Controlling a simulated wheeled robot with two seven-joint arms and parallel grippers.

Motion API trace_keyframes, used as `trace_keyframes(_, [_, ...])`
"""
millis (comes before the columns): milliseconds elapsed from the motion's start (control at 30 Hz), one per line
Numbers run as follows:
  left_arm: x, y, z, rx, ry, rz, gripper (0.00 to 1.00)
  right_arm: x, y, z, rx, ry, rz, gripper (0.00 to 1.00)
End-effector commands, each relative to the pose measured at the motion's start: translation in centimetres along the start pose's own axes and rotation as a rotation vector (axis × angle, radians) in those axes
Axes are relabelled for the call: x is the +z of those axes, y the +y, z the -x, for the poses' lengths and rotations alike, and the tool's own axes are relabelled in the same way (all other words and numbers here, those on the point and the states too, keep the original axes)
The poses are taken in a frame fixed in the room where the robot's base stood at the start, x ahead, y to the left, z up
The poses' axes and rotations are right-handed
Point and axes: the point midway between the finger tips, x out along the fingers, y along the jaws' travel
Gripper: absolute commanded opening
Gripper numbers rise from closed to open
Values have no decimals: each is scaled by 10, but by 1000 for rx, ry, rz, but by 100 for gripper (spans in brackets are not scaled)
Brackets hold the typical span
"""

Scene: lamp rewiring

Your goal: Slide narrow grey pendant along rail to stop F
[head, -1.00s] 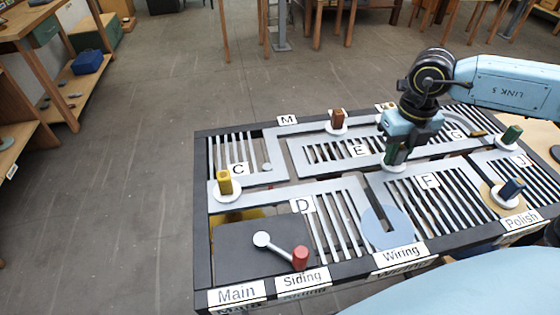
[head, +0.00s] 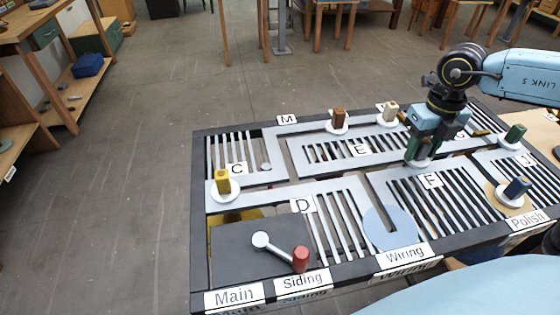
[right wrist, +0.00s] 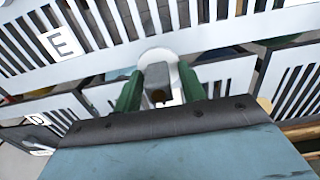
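The grey pendant (right wrist: 158,80) stands on a white disc (right wrist: 158,55) in the right wrist view, between the green fingers of my right gripper (right wrist: 160,88). In the head view my right gripper (head: 418,152) reaches down over the rail, and the white disc (head: 420,163) shows just under its fingers. The gripper looks shut on the pendant, whose body is mostly hidden there. The label F (head: 432,181) lies just below the disc, on the slatted panel in front of the rail. My left gripper is not in view.
Other pendants stand on the board: yellow (head: 222,182), brown (head: 338,120), cream (head: 389,113), green (head: 515,134) and blue (head: 517,188). The rail left of the gripper is clear.

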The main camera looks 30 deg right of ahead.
Motion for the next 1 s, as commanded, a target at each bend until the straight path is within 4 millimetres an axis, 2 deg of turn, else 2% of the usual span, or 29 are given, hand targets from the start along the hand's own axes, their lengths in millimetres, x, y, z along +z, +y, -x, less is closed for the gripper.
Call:
trace_keyframes(267, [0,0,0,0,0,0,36,-1,1,-1,1,3,1,49])
trace_keyframes(367, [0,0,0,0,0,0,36,0,1,5,1,2,0,49])
trace_keyframes(567, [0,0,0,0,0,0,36,0,0,39,0,-2,-1,49])
trace_keyframes(800, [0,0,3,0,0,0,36,0,0,94,1,-3,0,49])
trace_keyframes(1000, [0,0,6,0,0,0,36,0,0,124,0,-1,0,49])
